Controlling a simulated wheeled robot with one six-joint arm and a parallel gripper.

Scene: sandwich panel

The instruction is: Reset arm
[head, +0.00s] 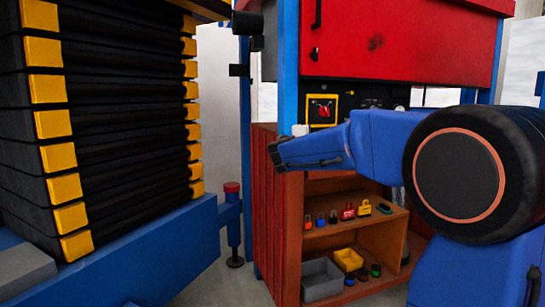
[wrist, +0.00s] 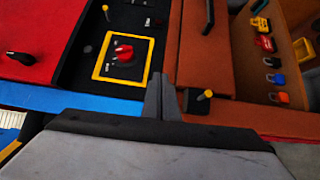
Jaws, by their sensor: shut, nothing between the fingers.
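My gripper (head: 274,152) is at the left end of my blue arm in the head view, in front of the cabinet below the control panel. In the wrist view its two dark fingers (wrist: 161,92) are together with nothing between them. A red rotary switch on a yellow-framed plate (wrist: 123,53) lies just left of the fingertips in that view, apart from them. The same yellow-framed switch (head: 322,110) shows in the head view above my arm. My arm hides part of the cabinet front.
A red door (head: 400,40) is above the panel. An open wooden shelf (head: 350,232) below holds several small padlocks, a grey bin (head: 321,279) and a yellow bin (head: 348,259). A rack of black slabs with yellow ends (head: 50,123) stands at left. Grey floor shows between rack and cabinet.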

